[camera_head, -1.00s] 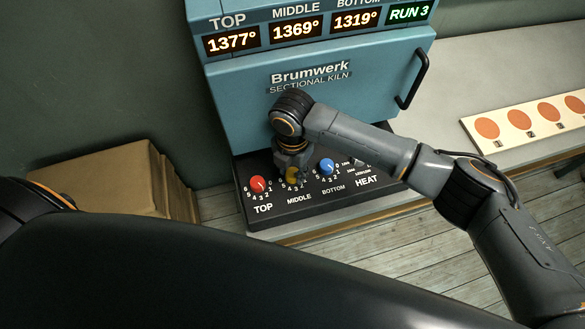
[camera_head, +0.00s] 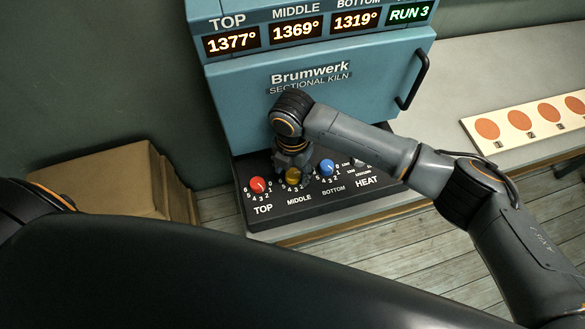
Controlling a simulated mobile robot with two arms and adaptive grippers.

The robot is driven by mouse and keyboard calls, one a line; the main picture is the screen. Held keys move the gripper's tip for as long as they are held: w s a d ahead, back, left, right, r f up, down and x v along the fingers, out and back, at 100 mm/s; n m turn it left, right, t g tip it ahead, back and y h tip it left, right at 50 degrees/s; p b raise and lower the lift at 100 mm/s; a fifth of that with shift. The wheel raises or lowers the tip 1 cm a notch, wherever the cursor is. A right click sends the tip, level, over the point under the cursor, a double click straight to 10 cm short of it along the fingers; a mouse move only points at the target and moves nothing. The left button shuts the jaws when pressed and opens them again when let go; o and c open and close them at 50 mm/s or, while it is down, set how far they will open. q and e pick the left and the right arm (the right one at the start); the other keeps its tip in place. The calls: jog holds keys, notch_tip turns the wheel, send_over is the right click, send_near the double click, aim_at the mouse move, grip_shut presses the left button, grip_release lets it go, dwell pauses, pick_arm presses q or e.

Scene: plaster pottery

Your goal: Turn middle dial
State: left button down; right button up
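The yellow middle dial (camera_head: 292,175) sits on the black control panel of the blue kiln, above the MIDDLE label. It lies between the red top dial (camera_head: 257,185) and the blue bottom dial (camera_head: 327,167). My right gripper (camera_head: 293,168) points down at the middle dial from above, its fingers shut about the dial's far part. The fingertips are small and dark, and the dial's pointer and part of its scale are hidden. My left gripper is out of view; only a part of that arm shows at the left edge.
The kiln (camera_head: 309,100) has a black door handle (camera_head: 415,80) and displays reading 1377°, 1369°, 1319° and RUN 3. A heat knob (camera_head: 358,164) is at the panel's right. A cardboard box (camera_head: 105,180) stands left. A white board (camera_head: 520,121) with orange discs lies on the right bench.

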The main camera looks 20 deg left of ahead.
aim_at(292, 174)
jog(key=shift+r, duration=0.2)
notch_tip(292, 174, up, 12)
jog(key=shift+f, duration=0.15)
dwell(0.6)
